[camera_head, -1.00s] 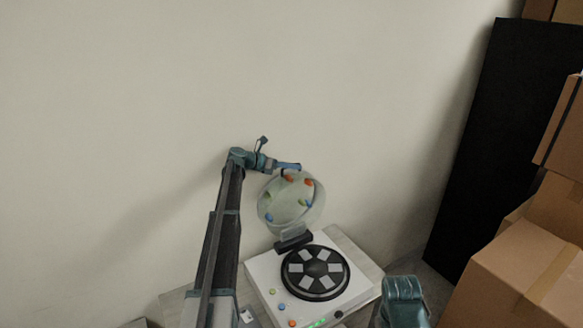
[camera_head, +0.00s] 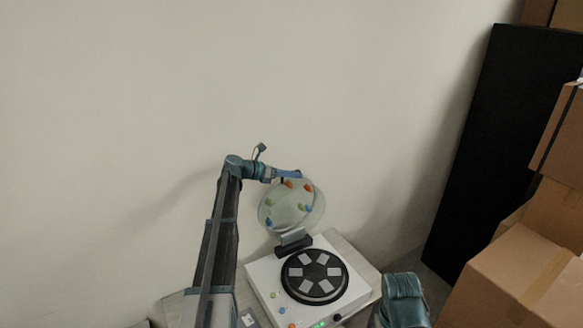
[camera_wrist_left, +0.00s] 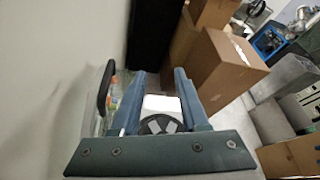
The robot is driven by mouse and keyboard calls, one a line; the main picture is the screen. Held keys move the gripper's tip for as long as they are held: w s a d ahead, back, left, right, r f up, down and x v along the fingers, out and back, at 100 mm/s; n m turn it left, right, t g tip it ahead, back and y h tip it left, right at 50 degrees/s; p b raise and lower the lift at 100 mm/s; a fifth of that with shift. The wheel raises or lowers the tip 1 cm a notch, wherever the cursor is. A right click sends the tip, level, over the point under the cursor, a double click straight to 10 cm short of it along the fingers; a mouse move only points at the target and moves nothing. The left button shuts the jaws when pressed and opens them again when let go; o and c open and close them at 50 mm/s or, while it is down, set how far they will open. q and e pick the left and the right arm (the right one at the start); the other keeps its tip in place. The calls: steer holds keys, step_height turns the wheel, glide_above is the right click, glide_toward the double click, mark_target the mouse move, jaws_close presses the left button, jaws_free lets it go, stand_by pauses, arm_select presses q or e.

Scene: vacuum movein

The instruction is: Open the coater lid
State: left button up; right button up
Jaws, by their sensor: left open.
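The coater (camera_head: 272,290) is a white box with a black rotor (camera_head: 315,278) with several grey slots on top. Its clear round lid (camera_head: 288,212), dotted with coloured knobs, stands raised from the dark hinge (camera_head: 293,246) at the back. My left gripper (camera_head: 292,175) is at the lid's upper edge, its jaws open; I cannot tell whether it touches the lid. In the left wrist view my left gripper's blue fingers (camera_wrist_left: 162,88) are apart, with the white coater (camera_wrist_left: 162,103) and part of its rotor beyond them. My right gripper is out of view; only my right arm shows.
Cardboard boxes (camera_head: 520,275) stand at the right, beside a tall black panel (camera_head: 475,150). A bare wall (camera_head: 130,100) is behind the coater. The coater rests on a light table (camera_head: 352,252). Several buttons and a green display are on its front.

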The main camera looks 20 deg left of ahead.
arm_select(q)
steer(key=s+d, duration=0.3)
steer(key=s, duration=0.5)
steer(key=shift+d+r+p, duration=0.2)
steer(key=shift+r+p, duration=0.1)
steer(key=shift+r, duration=0.05)
steer(key=s+d+f+m+g+y+b, duration=0.2)
steer(key=s+d+f+m+g+b, duration=0.25)
steer(key=s+d+f+m, duration=0.5)
steer(key=s+d+f+m+g+y+b, duration=0.1)
steer(key=s+d+f+m+g+b, duration=0.2)
steer(key=s+d+f+m+b, duration=0.65)
steer(key=s+d+f+m+g+y+b, duration=0.1)
steer(key=s+d+f+m+y+b, duration=0.1)
steer(key=s+f+m, duration=0.4)
steer(key=s+d+f+m+g+y+b, duration=0.1)
steer(key=s+d+f+m+y+b, duration=0.1)
steer(key=s+d+f+m+y, duration=0.3)
steer(key=s+f+m+y, duration=0.1)
steer(key=s+f+m, duration=0.1)
steer(key=s+m, duration=0.2)
steer(key=shift+d+f+m, duration=0.2)
steer(key=shift+d+m, duration=0.1)
steer(key=shift+m, duration=0.1)
steer(key=shift+a+g, duration=0.1)
steer(key=shift+g, duration=0.15)
